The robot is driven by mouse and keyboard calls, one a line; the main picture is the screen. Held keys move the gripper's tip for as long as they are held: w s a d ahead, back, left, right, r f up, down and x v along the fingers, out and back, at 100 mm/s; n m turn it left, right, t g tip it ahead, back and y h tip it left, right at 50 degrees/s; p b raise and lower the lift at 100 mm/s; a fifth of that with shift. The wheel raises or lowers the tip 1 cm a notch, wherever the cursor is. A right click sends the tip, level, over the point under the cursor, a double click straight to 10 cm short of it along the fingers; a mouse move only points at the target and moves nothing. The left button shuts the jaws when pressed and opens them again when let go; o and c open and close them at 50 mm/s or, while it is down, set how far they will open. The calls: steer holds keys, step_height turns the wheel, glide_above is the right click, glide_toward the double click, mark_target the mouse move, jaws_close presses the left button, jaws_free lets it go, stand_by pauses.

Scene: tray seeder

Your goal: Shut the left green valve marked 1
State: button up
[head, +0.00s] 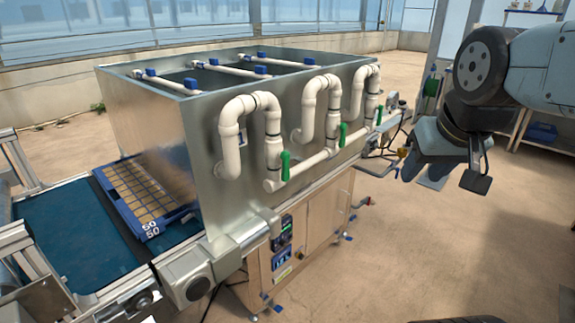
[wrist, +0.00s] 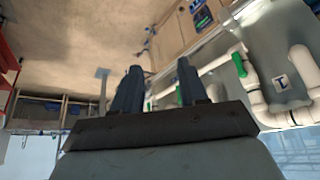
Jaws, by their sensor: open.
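The left green valve (head: 285,166) is a small upright green lever on white piping at the front of the metal seeder. A small label (head: 241,138) sits on the wall left of it. In the wrist view, the labelled plate (wrist: 281,82) shows beside the nearest green lever (wrist: 239,64), right of the fingers. My gripper (head: 424,170) is in the air to the right of the seeder, well apart from the valve. In the wrist view, its two fingers (wrist: 159,68) are apart with nothing between them.
Two more green levers, the middle one (head: 343,134) and the right one (head: 379,115), stand farther along the pipe. White bent pipes (head: 229,150) stick out from the wall. A blue tray (head: 107,188) lies on the conveyor at left. The floor below my gripper is clear.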

mark_target(285, 167)
steer(key=shift+w+a+r, duration=0.1)
steer(key=shift+w, duration=0.2)
steer(key=c, duration=0.3)
steer(key=w, duration=0.2)
steer(key=w+a+n+g+y, duration=0.1)
steer(key=w, duration=0.1)
steer(key=w+a+n, duration=0.1)
steer(key=w, duration=0.1)
steer(key=shift+a+r+g, duration=0.1)
steer(key=shift+r+g, duration=0.15)
steer(key=shift+g, duration=0.15)
jaws_close()
steer(key=w+a+f+n+g+y, duration=0.2)
steer(key=w+a+f+n, duration=0.1)
steer(key=w, duration=0.6)
steer(key=w+a+f+n+g+y, duration=0.1)
steer(key=w+a+f+n+y, duration=0.15)
steer(key=w, duration=0.55)
steer(key=w+a+f+n+g+y, duration=0.2)
steer(key=w+a+f+n, duration=0.15)
steer(key=w, duration=0.55)
steer(key=s+x, duration=0.2)
steer(key=x, duration=1)
steer(key=shift+s+a+r+m, duration=0.3)
steer(key=shift+r, duration=0.15)
